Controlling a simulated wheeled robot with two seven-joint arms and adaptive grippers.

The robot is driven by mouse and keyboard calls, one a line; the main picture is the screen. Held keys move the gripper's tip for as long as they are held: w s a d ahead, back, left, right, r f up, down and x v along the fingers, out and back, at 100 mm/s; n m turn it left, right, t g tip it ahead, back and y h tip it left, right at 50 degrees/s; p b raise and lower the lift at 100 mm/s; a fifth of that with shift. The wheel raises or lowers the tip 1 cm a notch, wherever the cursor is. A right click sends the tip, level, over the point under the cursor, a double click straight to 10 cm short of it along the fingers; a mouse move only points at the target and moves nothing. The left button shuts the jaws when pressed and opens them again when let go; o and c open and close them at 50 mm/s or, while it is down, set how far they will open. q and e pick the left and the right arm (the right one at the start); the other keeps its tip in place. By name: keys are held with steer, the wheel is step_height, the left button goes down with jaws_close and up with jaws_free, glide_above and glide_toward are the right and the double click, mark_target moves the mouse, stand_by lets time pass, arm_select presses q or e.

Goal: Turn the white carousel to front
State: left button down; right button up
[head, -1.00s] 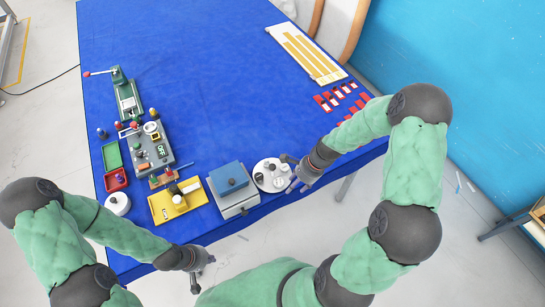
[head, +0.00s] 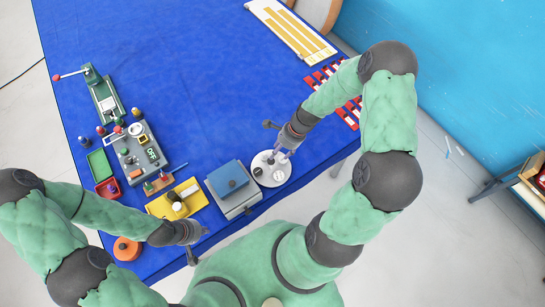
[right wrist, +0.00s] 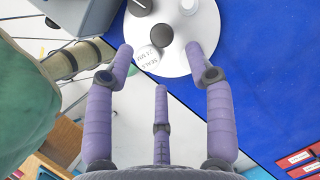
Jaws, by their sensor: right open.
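The white carousel (head: 262,178) is a round white disc near the front edge of the blue table, right of a grey box. It carries a few dark and pale round pieces. In the right wrist view the carousel (right wrist: 202,50) fills the top middle, with a dark knob (right wrist: 161,35) and a pale lettered disc (right wrist: 147,58). My right gripper (head: 284,152) is over the carousel's far right part. Its spread fingers (right wrist: 163,72) frame the lettered disc, with nothing between them; contact cannot be told. My left gripper (head: 198,244) is off the table's front edge, fingers apart and empty.
A grey box with a blue top (head: 232,182) stands close left of the carousel. A yellow tray (head: 182,199) and a grey control box (head: 143,153) are farther left. Red-and-white pieces (head: 351,112) lie at right. The table's middle is clear.

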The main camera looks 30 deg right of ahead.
mark_target(273, 160)
steer(key=x, duration=0.6)
steer(key=shift+w+a+f, duration=0.15)
steer(key=shift+w+f, duration=0.05)
steer(key=shift+f, duration=0.05)
jaws_close()
